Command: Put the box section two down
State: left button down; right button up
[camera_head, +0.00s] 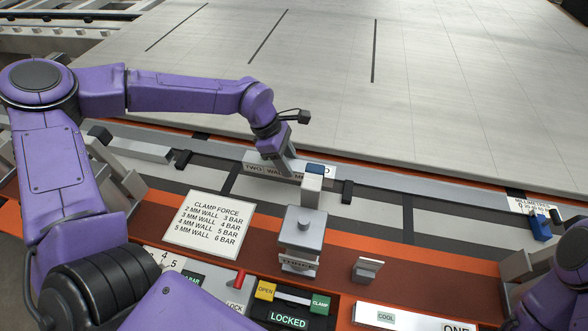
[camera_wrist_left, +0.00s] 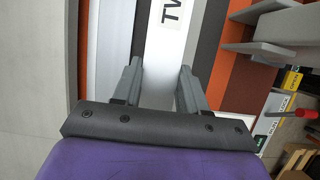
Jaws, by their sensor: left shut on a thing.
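Box section two (camera_head: 260,167) is a pale bar with a black-lettered label starting "TWO". It lies lengthwise along the long rail of the jig, behind the clamp. My left gripper (camera_head: 284,160) comes down on it from above and is shut on it near its middle. In the left wrist view the pale section (camera_wrist_left: 163,62) runs between the two grey fingers. The gripper hides part of the label. I cannot tell whether the section's underside touches the jig. My right gripper is out of view; only part of its purple arm shows at the lower right.
A grey clamp (camera_head: 301,238) with a blue-topped post (camera_head: 313,184) stands just in front of the section. A clamp force sign (camera_head: 209,224) lies to its left. A panel reads LOCKED (camera_head: 288,321). A blue stop (camera_head: 540,228) sits at right. The large pale panel (camera_head: 360,90) behind is clear.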

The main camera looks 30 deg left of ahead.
aim_at(294, 170)
pick_arm(q)
jog(key=shift+w+d+f, duration=0.2)
jog(key=shift+w+f, duration=0.15)
jog(key=shift+f, duration=0.1)
jog(key=shift+w+d+f, duration=0.15)
jog(key=shift+w+f, duration=0.2)
jog(key=shift+f, duration=0.1)
jog(key=f, duration=0.1)
jog(key=f+p, duration=0.1)
jog(key=f, duration=0.1)
jog(key=shift+w+d+f+p, duration=0.15)
jog(key=shift+w+f+p, duration=0.05)
jog(key=shift+w+p, duration=0.1)
jog(key=shift+s+f+b, duration=0.1)
jog(key=shift+f+b, duration=0.2)
jog(key=c, duration=0.6)
grip_release()
jog(key=shift+r+p, duration=0.25)
jog(key=shift+p, duration=0.05)
jog(key=b+v, duration=0.2)
jog(key=v, duration=0.9)
jog(key=shift+s+a+r, duration=0.15)
jog(key=shift+a, duration=0.1)
jog(key=shift+a+r, duration=0.1)
jog(key=shift+r, duration=0.15)
